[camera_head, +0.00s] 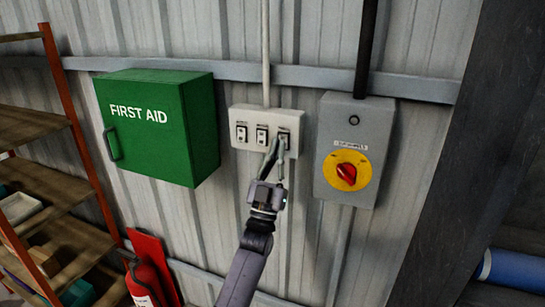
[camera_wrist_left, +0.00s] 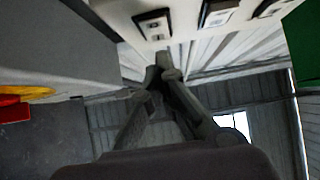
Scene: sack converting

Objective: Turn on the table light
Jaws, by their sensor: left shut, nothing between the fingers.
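A white switch panel (camera_head: 267,131) with three rocker switches is fixed to the corrugated wall. Small labels above the switches are too small to read. My left gripper (camera_head: 279,146) is shut and empty, its fingertips at the lower part of the rightmost switch (camera_head: 285,136) and partly covering it. In the left wrist view the shut fingertips (camera_wrist_left: 164,66) show close to the panel edge, just off the switch nearest the grey box (camera_wrist_left: 153,25). I cannot tell whether they touch it. No lamp shows. My right gripper is not in view.
A grey box (camera_head: 334,118) with a red knob on a yellow disc (camera_head: 347,171) is close right of the panel. A green first aid box (camera_head: 160,125) juts out at left. A shelf rack (camera_head: 45,150) and red extinguisher (camera_head: 145,282) stand lower left.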

